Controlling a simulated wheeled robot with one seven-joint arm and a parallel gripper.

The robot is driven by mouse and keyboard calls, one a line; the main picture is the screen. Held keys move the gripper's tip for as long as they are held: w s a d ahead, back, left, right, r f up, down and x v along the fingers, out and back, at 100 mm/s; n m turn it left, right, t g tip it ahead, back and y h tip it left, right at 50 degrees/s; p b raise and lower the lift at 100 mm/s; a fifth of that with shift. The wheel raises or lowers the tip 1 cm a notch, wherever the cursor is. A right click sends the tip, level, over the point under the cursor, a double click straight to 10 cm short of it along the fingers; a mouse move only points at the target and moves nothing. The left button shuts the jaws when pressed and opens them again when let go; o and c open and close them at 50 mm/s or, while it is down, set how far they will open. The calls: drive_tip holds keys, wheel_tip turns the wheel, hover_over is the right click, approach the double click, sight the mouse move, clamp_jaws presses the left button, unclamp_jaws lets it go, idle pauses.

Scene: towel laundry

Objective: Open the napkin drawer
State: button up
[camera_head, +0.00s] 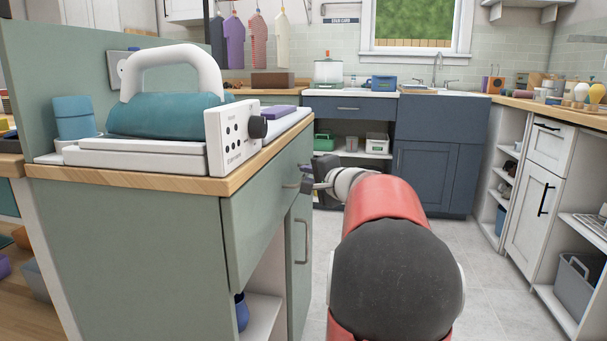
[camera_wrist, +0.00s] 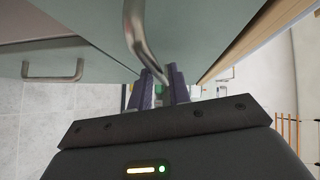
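The drawer (camera_head: 262,208) is the sage-green front just under the wooden counter of the near cabinet. It looks closed or nearly so; I cannot tell exactly. Its curved metal handle (camera_head: 291,184) is mostly hidden by my gripper (camera_head: 312,181) in the head view. In the wrist view the handle (camera_wrist: 137,38) runs down between the two dark fingers of my gripper (camera_wrist: 160,85). The fingers are close together and look shut on the bar. Any napkins inside are not visible.
A cabinet door with a vertical handle (camera_head: 303,242) and an open shelf (camera_head: 262,312) lie below the drawer. A teal-and-white press (camera_head: 165,114) stands on the counter. Tiled floor (camera_head: 480,265) is clear to the right, before the white cabinets (camera_head: 528,208).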

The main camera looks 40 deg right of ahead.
drive_tip(key=shift+w+f, duration=0.1)
drive_tip(key=shift+w, duration=0.85)
clamp_jaws()
drive_tip(key=shift+s+d, duration=0.1)
drive_tip(key=s+d+b, duration=0.3)
drive_tip(key=s+d, duration=1.2)
drive_tip(key=s, duration=0.2)
drive_tip(key=shift+s, duration=0.2)
unclamp_jaws()
